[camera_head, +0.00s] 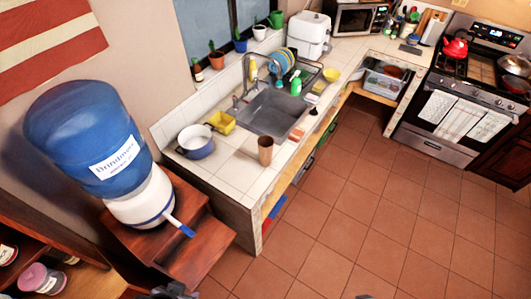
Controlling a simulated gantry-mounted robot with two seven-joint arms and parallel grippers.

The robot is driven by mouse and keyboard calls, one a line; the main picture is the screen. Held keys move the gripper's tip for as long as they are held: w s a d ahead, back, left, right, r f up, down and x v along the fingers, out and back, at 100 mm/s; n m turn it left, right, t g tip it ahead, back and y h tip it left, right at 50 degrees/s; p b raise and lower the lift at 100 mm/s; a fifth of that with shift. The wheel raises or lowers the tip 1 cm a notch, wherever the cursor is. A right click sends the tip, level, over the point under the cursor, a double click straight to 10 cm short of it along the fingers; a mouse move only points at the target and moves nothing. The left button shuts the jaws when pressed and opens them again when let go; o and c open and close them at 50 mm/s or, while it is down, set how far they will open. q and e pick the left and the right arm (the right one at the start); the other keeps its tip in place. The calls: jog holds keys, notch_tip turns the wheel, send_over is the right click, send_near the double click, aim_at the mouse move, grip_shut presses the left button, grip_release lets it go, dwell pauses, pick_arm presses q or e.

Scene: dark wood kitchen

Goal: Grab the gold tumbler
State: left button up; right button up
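The gold tumbler (265,151) looks brownish-copper and stands upright on the white tiled counter (232,172), close to its front edge and just in front of the sink. Nothing touches it. A small dark part of my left gripper (174,291) shows at the bottom edge, well below and left of the tumbler. Only a tiny dark tip of my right gripper (363,297) shows at the bottom edge, right of the middle. Both are far from the tumbler, and their fingers are mostly cut off by the frame.
A white-and-blue pot (196,142) and a yellow container (221,122) stand left of the tumbler. The sink (268,112) lies behind it. A blue water jug (85,135) on a wooden stand (213,238) fills the left. The tiled floor is clear.

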dwell(0.3)
pick_arm(q)
jog(key=o, duration=1.1)
jog(key=shift+w, duration=0.1)
